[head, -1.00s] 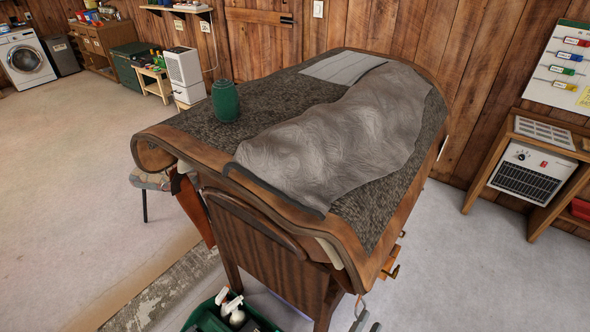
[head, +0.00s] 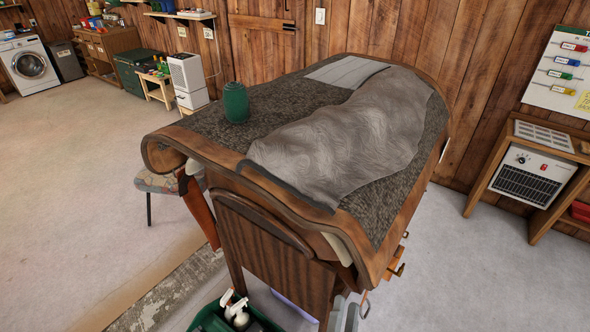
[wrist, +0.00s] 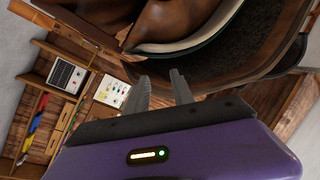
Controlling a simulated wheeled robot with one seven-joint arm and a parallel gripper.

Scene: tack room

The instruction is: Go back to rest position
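My gripper (wrist: 160,84) shows in the wrist view with its two grey fingers apart and nothing between them. Its purple body (wrist: 170,155) fills the bottom of that view. In the head view the grey fingers (head: 346,314) show at the bottom edge, low beside the near end of the wooden saddle stand (head: 262,252).
On the stand's dark top are a green jar (head: 236,103), a rumpled grey cloth (head: 345,140) and a pale flat pad (head: 345,70). A green caddy with spray bottles (head: 235,315) is below the stand. A wooden shelf with a heater (head: 530,175) stands at right. The left floor is open.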

